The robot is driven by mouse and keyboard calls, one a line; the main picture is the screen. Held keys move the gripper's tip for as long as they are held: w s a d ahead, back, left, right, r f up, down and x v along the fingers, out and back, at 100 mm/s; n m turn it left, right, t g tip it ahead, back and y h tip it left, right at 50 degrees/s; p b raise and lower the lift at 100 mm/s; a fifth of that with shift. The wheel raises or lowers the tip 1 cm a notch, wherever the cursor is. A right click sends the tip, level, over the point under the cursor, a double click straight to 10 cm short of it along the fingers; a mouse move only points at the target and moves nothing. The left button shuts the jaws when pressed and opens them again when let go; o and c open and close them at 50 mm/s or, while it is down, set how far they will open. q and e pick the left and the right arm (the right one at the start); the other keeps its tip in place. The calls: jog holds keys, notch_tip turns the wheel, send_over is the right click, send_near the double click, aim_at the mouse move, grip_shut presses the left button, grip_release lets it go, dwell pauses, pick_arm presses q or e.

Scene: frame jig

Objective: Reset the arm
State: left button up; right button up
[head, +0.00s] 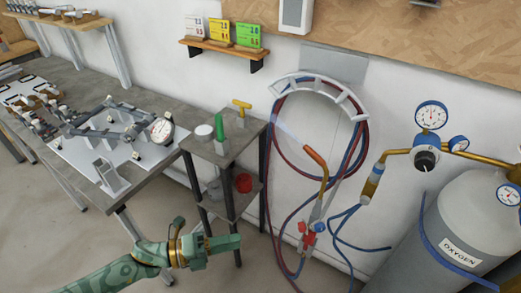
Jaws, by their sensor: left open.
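My left arm, green with a patterned sleeve, comes in from the bottom left. Its gripper (225,243) is in front of the small shelf stand, over the floor, and points right. It is open, and I see nothing held in it. The gap between its fingers is hard to make out from this angle. My right arm and gripper are not in view.
A workbench (152,185) with a metal frame jig (110,130) and dial gauge (162,131) stands left. A small shelf stand (222,150) holds tools. Hoses (275,140) and a torch (318,205) hang on the wall. An oxygen cylinder (440,260) stands right.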

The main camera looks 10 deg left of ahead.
pick_arm(q)
jog(key=w+a+f+n+t+y, duration=0.4)
jog(key=a+f+n+y, duration=0.4)
jog(key=a+f+n, duration=0.35)
jog(key=s+a+f+n+g+y, duration=0.1)
jog(key=s+a+f+n+y, duration=0.25)
jog(key=f, duration=0.25)
jog(key=s+a+f+n+g+y, duration=0.2)
jog(key=s+f+n, duration=0.1)
jog(key=f+n, duration=0.25)
jog(key=s+f+n+g+y, duration=0.1)
jog(key=s+f+n+g, duration=0.2)
jog(key=s+f, duration=0.5)
jog(key=s+f+n+g+y, duration=0.2)
jog(key=s+f+n, duration=0.25)
jog(key=s, duration=0.75)
jog(key=s+d+f+g, duration=0.1)
jog(key=s+d, duration=0.3)
jog(key=s, duration=0.3)
jog(key=s+d+f+n+g+h, duration=0.1)
jog(key=s+d, duration=0.3)
jog(key=s, duration=0.4)
jog(key=shift+f+g, duration=0.35)
jog(key=shift+g, duration=0.45)
